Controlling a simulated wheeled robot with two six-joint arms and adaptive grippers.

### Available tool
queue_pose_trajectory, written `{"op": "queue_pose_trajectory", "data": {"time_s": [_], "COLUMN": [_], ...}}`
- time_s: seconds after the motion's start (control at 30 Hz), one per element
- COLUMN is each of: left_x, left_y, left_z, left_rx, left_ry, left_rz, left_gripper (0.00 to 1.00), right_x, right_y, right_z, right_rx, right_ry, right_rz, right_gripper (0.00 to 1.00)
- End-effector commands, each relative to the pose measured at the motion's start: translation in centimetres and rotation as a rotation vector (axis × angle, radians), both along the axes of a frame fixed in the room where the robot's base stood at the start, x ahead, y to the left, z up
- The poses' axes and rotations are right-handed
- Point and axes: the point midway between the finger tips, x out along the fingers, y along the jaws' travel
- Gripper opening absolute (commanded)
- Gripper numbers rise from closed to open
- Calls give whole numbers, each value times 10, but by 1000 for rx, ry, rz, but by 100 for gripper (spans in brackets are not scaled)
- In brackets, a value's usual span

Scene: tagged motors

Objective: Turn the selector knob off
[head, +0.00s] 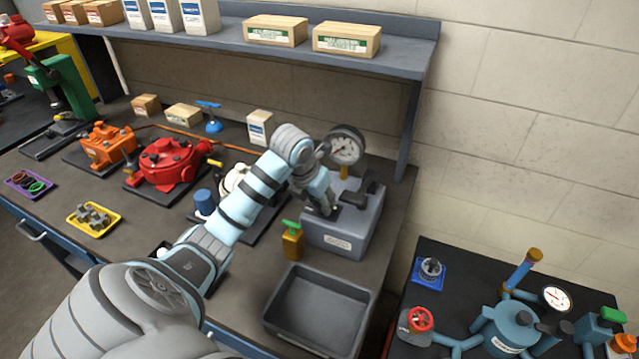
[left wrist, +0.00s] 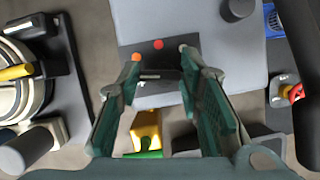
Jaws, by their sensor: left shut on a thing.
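A grey box (head: 362,235) with a white label on its front stands at the right end of the bench. In the left wrist view its top (left wrist: 225,55) carries a dark plate (left wrist: 172,57) with a red dot and an orange dot. My left gripper (head: 324,208) points down onto the box top. In the left wrist view my left gripper (left wrist: 160,68) has its fingers on either side of a small grey bar, apparently the selector knob (left wrist: 152,77), and is shut on it. The knob is mostly hidden, so its exact setting cannot be told. My right gripper is not in view.
A round gauge (head: 347,145) and a black handle (head: 357,190) rise close to the gripper. An empty grey tray (head: 318,312) lies in front. A shelf (head: 390,62) hangs above the bench.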

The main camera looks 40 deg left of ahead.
Motion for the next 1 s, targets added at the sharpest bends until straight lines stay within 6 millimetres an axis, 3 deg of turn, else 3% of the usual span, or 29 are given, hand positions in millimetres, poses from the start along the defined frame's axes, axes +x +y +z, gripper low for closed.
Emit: {"op": "queue_pose_trajectory", "data": {"time_s": [0.4,0.9,0.93,1.0], "left_x": [-1,-2,-2,-2], "left_y": [-2,-2,-2,-2], "left_z": [-1,-2,-2,-2], "left_rx": [-2,-2,-2,-2], "left_ry": [5,8,8,7], "left_rz": [175,192,192,192], "left_gripper": [5,5,38,49], "right_x": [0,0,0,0], "right_y": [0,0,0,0], "right_z": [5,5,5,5], "right_rx": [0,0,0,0], "right_ry": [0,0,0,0], "right_rz": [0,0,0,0], "right_gripper": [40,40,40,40]}}
